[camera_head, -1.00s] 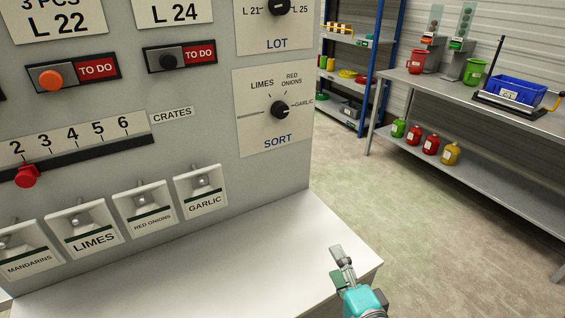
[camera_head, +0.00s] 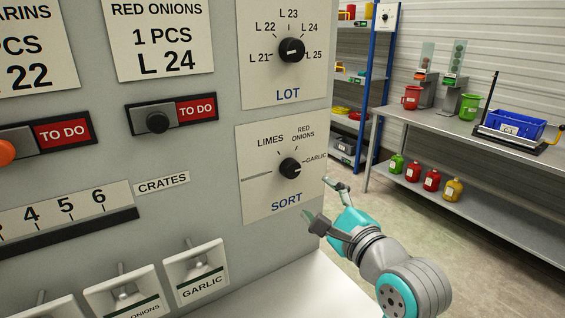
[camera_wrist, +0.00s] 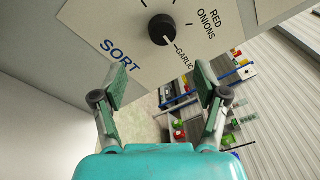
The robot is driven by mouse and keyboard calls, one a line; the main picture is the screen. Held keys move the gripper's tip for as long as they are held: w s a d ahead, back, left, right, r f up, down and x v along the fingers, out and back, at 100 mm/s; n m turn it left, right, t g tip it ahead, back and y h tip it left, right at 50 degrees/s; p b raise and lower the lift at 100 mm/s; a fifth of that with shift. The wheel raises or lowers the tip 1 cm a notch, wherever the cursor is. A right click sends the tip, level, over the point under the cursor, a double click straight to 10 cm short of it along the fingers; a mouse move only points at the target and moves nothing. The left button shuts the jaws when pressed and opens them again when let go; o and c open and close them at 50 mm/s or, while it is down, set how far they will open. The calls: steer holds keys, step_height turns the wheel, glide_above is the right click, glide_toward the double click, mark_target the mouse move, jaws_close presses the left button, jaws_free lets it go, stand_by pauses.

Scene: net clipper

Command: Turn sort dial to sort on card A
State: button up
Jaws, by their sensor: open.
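The SORT dial (camera_head: 290,168) is a black round knob on a white plate (camera_head: 262,201) on the grey panel. It also shows in the wrist view (camera_wrist: 161,29), at the top. Its white mark points toward GARLIC; LIMES and RED ONIONS are printed above it. My gripper (camera_head: 320,200) is open and empty, below and right of the dial and apart from it. In the wrist view its two fingers (camera_wrist: 160,80) are spread wide, below the dial. Cards for RED ONIONS (camera_head: 163,38) and another sort, cut off at the left (camera_head: 35,50), hang on the panel; no letter A is readable.
The LOT dial (camera_head: 291,49) sits above the SORT plate. Lever switches, including GARLIC (camera_head: 197,271), stick out below left. A white ledge (camera_head: 303,290) lies under the panel. A metal bench (camera_head: 440,128) with containers stands behind at right, with open floor between.

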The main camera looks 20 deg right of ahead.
mark_target(292, 171)
steer(key=w, duration=0.3)
steer(key=w+a, duration=0.1)
steer(key=w, duration=0.3)
steer(key=w+a, duration=0.1)
steer(key=w, duration=0.3)
steer(key=shift+w+a+r, duration=0.1)
steer(key=shift+w+r, duration=0.15)
steer(key=c, duration=1.2)
steer(key=shift+o, duration=0.2)
